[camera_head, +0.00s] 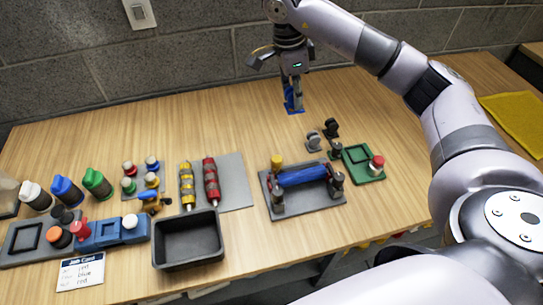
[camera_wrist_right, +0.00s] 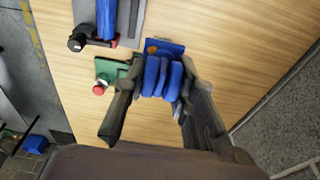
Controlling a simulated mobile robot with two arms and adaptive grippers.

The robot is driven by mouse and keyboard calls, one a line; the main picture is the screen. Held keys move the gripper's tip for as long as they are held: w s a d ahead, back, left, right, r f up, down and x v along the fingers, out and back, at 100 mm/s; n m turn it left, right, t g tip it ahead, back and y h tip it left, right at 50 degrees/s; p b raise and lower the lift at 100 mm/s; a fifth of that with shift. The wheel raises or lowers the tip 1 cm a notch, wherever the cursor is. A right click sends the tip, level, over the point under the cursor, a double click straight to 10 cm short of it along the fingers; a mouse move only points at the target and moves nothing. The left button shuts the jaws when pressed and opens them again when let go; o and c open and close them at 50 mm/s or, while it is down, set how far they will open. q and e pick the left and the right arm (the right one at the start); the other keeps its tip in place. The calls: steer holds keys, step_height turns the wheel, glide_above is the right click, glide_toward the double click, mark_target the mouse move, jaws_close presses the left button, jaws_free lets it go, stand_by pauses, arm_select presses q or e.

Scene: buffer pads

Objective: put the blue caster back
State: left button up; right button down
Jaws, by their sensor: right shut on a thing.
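The blue caster (camera_head: 293,100) is between the fingers of my right gripper (camera_head: 293,88), above the back middle of the table. In the right wrist view the blue caster (camera_wrist_right: 162,78) shows blue rounded parts and a blue plate, and my right gripper (camera_wrist_right: 160,100) is shut on it. Below and to the right in the head view, a black caster (camera_head: 331,128), a grey-black one (camera_head: 313,141) and a green one (camera_head: 335,149) stand close together. My left gripper is not in view.
A grey fixture with a blue roller (camera_head: 302,177) and a green tray (camera_head: 362,165) with a red-topped piece stand at front right. A black bin (camera_head: 188,239), job card (camera_head: 81,271) and several bottles are left. A yellow cloth (camera_head: 517,120) lies far right. The back middle is clear.

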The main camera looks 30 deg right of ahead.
steer(key=f, duration=1.4)
steer(key=shift+d, duration=0.3)
steer(key=shift+f, duration=0.5)
step_height(320, 180, down, 4)
steer(key=shift+r, duration=0.25)
steer(key=shift+f, duration=0.2)
steer(key=c, duration=1.8)
jaws_free()
steer(key=shift+f, duration=0.15)
steer(key=o, duration=0.5)
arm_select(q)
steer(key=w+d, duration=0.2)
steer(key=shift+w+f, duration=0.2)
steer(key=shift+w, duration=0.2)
